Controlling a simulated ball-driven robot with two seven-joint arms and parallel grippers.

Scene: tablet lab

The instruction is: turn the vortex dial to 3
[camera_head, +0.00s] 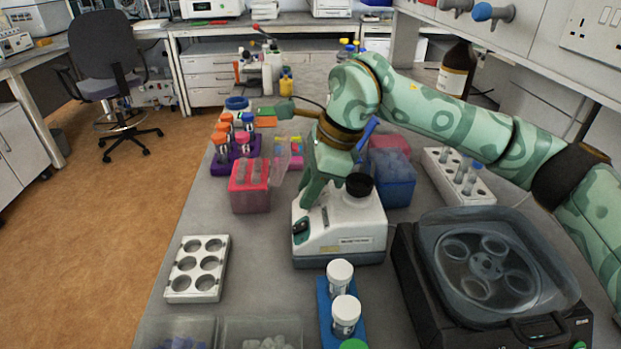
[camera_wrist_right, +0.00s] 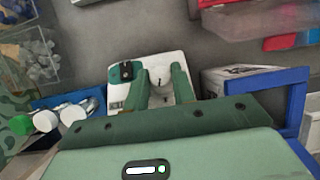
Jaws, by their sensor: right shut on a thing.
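The vortex mixer (camera_head: 345,243) is a white box with a black cup (camera_head: 360,185) on top and a dark green switch (camera_head: 301,230) on its front left. It stands on the bench in the middle of the head view. My right gripper (camera_head: 318,197) reaches down onto its top, left of the cup. In the right wrist view the mixer (camera_wrist_right: 158,62) lies between the two green fingers, with the pale dial (camera_wrist_right: 159,77) between them. The right gripper is shut on the dial. The dial's marks and setting are too small to read. My left gripper is out of view.
A centrifuge (camera_head: 490,275) stands right of the mixer, a blue rack (camera_head: 325,312) with white-capped bottles in front. A white empty-holed rack (camera_head: 198,268) is at left. Pink (camera_head: 250,198) and blue (camera_head: 391,180) boxes stand behind. Bare bench lies left of the mixer.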

